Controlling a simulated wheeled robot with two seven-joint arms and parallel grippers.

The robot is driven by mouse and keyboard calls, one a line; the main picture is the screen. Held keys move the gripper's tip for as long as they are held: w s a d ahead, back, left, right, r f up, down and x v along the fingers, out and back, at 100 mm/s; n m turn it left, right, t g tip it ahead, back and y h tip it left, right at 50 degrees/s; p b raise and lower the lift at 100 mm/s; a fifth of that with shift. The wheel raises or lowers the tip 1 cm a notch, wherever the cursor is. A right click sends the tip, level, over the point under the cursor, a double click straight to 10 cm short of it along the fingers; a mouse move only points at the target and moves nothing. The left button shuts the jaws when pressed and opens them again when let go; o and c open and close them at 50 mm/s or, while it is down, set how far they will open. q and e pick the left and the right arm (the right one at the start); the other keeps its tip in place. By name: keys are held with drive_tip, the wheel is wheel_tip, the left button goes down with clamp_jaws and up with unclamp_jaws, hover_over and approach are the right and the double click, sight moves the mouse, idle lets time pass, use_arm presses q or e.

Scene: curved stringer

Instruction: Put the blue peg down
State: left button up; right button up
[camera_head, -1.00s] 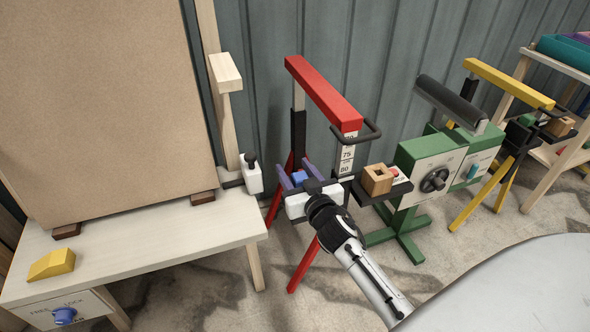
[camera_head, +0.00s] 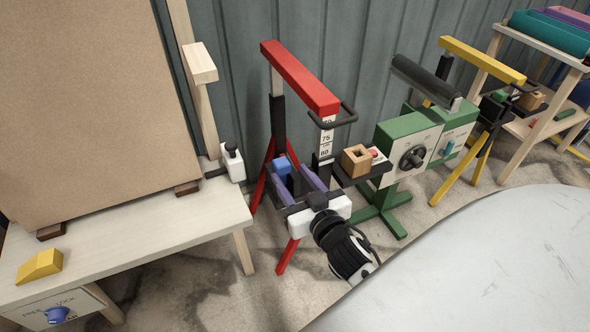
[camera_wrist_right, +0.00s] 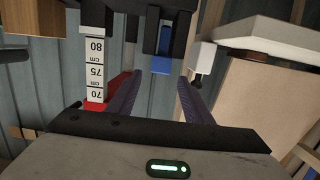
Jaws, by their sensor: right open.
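The blue peg (camera_head: 283,166) is at the black part of the red stand (camera_head: 300,75). In the right wrist view the peg (camera_wrist_right: 162,62) shows below a black block, just beyond my fingertips. How it is seated there is hidden. My right gripper (camera_head: 289,173) has its purple fingers open and pointing toward the peg. In the wrist view the fingers (camera_wrist_right: 160,80) stand apart, with nothing held between them. My left gripper is not in view.
A wooden block with a square hole (camera_head: 356,161) sits on a black shelf right of my gripper. A green machine (camera_head: 400,145) and a yellow stand (camera_head: 480,60) are farther right. A wooden table (camera_head: 140,225) with a brown board stands left.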

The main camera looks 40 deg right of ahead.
drive_tip(key=s+a+f+n+g+y, duration=0.5)
drive_tip(key=s+a+f+g+y, duration=0.1)
drive_tip(key=s+a+f, duration=0.8)
drive_tip(key=s+a+g, duration=0.1)
drive_tip(key=s+a, duration=0.1)
drive_tip(key=s, duration=0.2)
drive_tip(key=shift+a+f+y, duration=0.3)
drive_tip(key=shift+a+f, duration=0.05)
drive_tip(key=shift+f, duration=0.05)
